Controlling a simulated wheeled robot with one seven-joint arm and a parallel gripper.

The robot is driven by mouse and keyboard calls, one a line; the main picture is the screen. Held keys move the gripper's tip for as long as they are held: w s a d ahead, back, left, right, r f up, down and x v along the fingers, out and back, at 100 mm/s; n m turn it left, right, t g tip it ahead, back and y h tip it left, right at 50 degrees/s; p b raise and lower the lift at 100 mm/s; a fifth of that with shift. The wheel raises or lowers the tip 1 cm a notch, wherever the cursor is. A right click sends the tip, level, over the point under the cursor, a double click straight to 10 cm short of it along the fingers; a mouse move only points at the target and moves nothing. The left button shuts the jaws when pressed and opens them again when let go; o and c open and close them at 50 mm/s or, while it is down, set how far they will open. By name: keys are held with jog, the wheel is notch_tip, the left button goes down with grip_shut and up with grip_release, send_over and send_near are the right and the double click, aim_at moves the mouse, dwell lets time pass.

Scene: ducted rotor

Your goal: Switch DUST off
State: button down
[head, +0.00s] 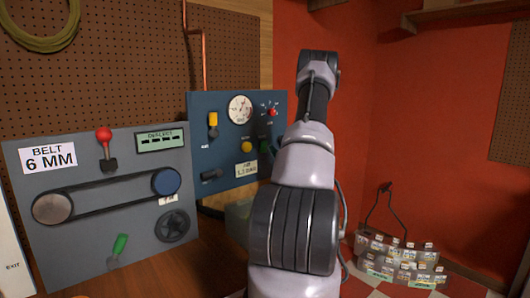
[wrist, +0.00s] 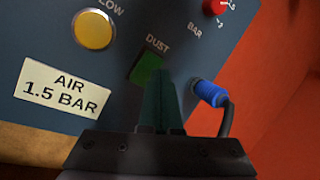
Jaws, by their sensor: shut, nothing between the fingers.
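The DUST switch (wrist: 148,69) is a green piece under the label "DUST" on the dark blue panel (wrist: 40,50). My gripper (wrist: 160,80) is shut and empty, with its fingertips just below and in front of the switch, covering its lower part. I cannot tell whether they touch it, nor which way the switch is set. In the head view the blue panel (head: 225,125) stands behind my arm. The green switch (head: 264,145) shows partly beside the arm there, and my gripper is hidden.
A blue plug (wrist: 208,92) with a dark cable sits right of my fingers. A yellow button (wrist: 93,30) and an "AIR 1.5 BAR" label (wrist: 62,89) are to the left. A red knob (wrist: 214,6) is above right. A grey belt panel (head: 70,235) stands left.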

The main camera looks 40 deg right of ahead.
jog(key=s, duration=0.1)
jog(key=s+r, duration=0.1)
jog(key=s, duration=0.1)
jog(key=shift+s+d+r, duration=0.1)
jog(key=shift+s+r, duration=0.2)
jog(key=shift+r, duration=0.05)
dwell(0.3)
